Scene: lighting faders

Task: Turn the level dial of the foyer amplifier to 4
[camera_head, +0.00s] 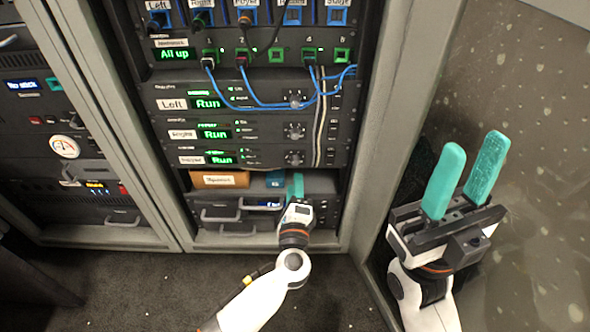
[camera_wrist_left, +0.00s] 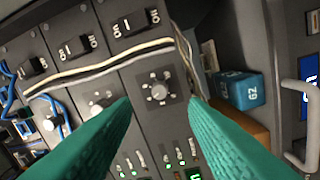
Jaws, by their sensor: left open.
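The foyer amplifier (camera_head: 225,158) is the lowest of three stacked amplifiers in the head view; its label is blurred and its display reads Run. Its level dial (camera_head: 295,157) is a small round knob on the right of its panel. In the left wrist view this dial (camera_wrist_left: 158,90) lies just beyond and between the fingertips, apart from both; its setting is too small to read. My left gripper (camera_head: 296,186) is open and empty, just below the dial in the head view. My right gripper (camera_head: 468,172) is open and empty, off to the right.
Two more amplifier dials (camera_wrist_left: 100,102) sit beside it in the left wrist view. White cables (camera_wrist_left: 95,65) run past the dials, and blue cables (camera_head: 270,103) hang above. A blue box (camera_wrist_left: 238,90) and a brown box (camera_head: 219,180) are on the shelf below. A cabinet frame stands right.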

